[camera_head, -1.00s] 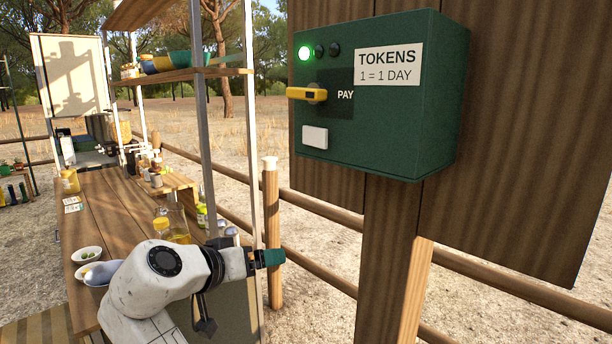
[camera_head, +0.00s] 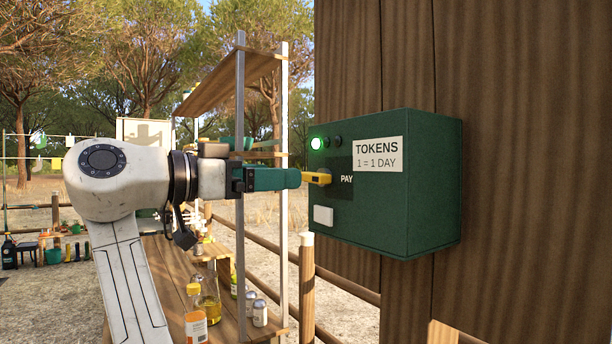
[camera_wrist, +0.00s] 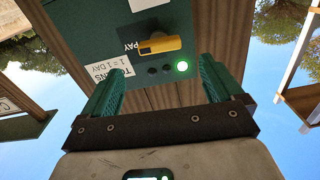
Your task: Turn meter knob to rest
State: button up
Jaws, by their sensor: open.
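The yellow meter knob (camera_head: 317,178) is on the front of the green token box (camera_head: 424,185). Its bar lies level, with its dark mark at the end toward the PAY label. My gripper (camera_head: 298,178) is open and empty, level with the knob and close in front of it. Whether a fingertip touches the knob cannot be told. In the wrist view the knob (camera_wrist: 160,45) shows upside down beyond the spread green fingers of my gripper (camera_wrist: 160,75), between their lines. The green lamp (camera_head: 316,143) is lit; two dark lamps sit beside it.
The box hangs on a brown plank panel (camera_head: 510,150). A white button (camera_head: 323,215) sits below the knob. A shelf with metal posts (camera_head: 283,200) stands behind my gripper. A wooden counter with bottles (camera_head: 196,315) is below. A fence post (camera_head: 307,285) stands below the box.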

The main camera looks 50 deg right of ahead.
aim_at(308, 175)
jog(key=x, duration=0.7)
jog(key=shift+d+f, duration=0.1)
jog(key=shift+d, duration=0.05)
jog(key=shift+p, duration=0.3)
jog(key=c, duration=1)
